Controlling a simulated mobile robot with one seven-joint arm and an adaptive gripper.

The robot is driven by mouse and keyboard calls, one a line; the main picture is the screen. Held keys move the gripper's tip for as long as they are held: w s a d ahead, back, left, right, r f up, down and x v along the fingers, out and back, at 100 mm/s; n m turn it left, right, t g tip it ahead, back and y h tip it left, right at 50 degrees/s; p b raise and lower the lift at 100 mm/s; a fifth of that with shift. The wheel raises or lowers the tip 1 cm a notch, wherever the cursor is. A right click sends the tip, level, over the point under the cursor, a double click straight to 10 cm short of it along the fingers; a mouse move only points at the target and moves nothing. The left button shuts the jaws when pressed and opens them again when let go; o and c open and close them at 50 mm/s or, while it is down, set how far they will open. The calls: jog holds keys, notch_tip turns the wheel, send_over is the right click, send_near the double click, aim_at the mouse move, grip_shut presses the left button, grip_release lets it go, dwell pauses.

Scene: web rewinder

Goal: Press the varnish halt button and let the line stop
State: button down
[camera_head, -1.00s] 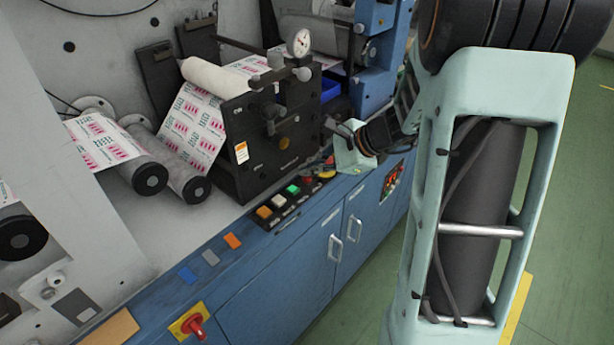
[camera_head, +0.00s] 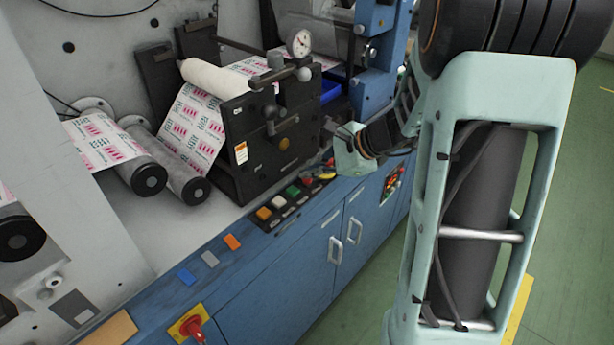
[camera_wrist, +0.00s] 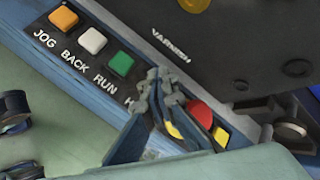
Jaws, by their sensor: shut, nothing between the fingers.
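The varnish panel shows in the wrist view, with the word VARNISH on the dark face above it. Orange (camera_wrist: 63,19), white (camera_wrist: 93,41) and green (camera_wrist: 121,64) buttons sit over the labels JOG, BACK and RUN. The following label starts with H; the rest is covered by my gripper (camera_wrist: 160,88). Its shut, empty fingertips hide the button spot above that label; contact cannot be told. A small red button (camera_head: 307,180) shows beside the green one in the head view, close to my gripper (camera_head: 325,164).
A larger red button (camera_wrist: 200,114) with yellow around it lies just right of my fingers. The dark varnish unit (camera_head: 265,140) rises behind the panel. A red rotary switch on a yellow plate (camera_head: 178,327) is at the lower left. Green floor lies right of the cabinets.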

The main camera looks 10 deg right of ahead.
aim_at(310, 180)
jog(key=shift+r+p, duration=0.5)
jog(key=shift+r, duration=0.35)
jog(key=shift+r, duration=0.1)
notch_tip(310, 180, up, 5)
jog(key=p, duration=0.4)
dwell(0.4)
